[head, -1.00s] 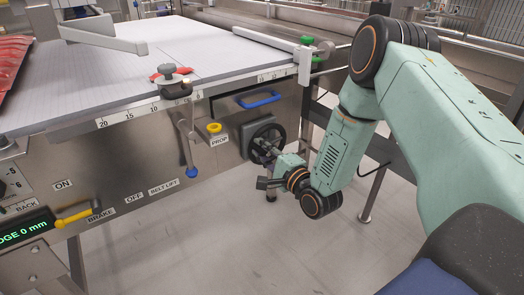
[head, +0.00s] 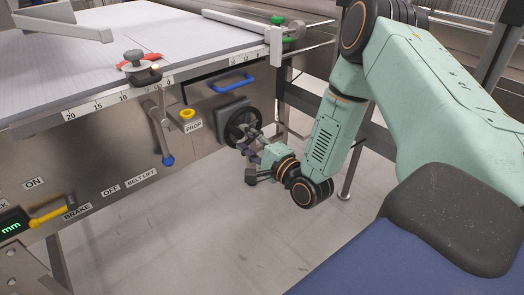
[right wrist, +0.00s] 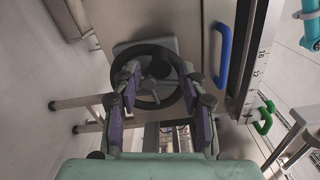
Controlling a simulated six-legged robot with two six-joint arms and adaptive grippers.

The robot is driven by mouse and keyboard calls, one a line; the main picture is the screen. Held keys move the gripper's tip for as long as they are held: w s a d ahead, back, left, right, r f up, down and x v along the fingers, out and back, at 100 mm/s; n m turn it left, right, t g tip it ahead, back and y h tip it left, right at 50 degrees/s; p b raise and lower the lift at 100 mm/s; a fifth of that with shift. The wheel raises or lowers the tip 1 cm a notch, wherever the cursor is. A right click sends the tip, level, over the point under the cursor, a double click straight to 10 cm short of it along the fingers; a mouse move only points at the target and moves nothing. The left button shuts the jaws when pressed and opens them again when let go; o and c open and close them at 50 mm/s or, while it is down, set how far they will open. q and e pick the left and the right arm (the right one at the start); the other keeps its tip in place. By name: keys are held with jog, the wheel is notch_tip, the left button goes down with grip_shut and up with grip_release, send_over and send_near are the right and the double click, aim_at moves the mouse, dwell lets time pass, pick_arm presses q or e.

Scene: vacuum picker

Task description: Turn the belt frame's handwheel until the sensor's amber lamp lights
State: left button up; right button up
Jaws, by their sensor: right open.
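The black spoked handwheel (head: 234,121) sits on a grey square mount on the belt frame's (head: 205,105) steel side panel. It also shows in the right wrist view (right wrist: 150,50), with its hub and small grip. My right gripper (head: 250,145) is just in front of the wheel. In the right wrist view my right gripper (right wrist: 163,88) is open, its purple-padded fingers on either side of the wheel's middle. I cannot tell whether the fingertips touch the wheel. I cannot make out the sensor's amber lamp. My left gripper is not in view.
A blue handle (head: 235,86) is above the wheel. A yellow brake lever (head: 52,214) is at lower left. The floor (head: 190,220) below is clear.

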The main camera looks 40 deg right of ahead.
jog(key=s, duration=0.8)
jog(key=shift+d, duration=0.3)
jog(key=shift+s, duration=0.15)
dwell(0.5)
jog(key=s+a+f+n+g+p, duration=0.1)
jog(key=s+a+f+n+g, duration=0.2)
jog(key=s+f+n+g, duration=0.25)
jog(key=s+a+f+n+g+p, duration=0.1)
jog(key=s+a+f+n+g, duration=0.25)
jog(key=f+n+g, duration=0.35)
jog(key=s+a+f+n+g+p, duration=0.1)
jog(key=s+a+n+g+p, duration=0.1)
jog(key=s, duration=0.7)
jog(key=s+a+f+n+g+h+p, duration=0.1)
jog(key=s+a+n+g+p, duration=0.1)
jog(key=s, duration=0.7)
jog(key=n+g, duration=0.1)
jog(key=n, duration=0.1)
jog(key=shift+s+a+n, duration=0.25)
jog(key=shift+s+n, duration=0.1)
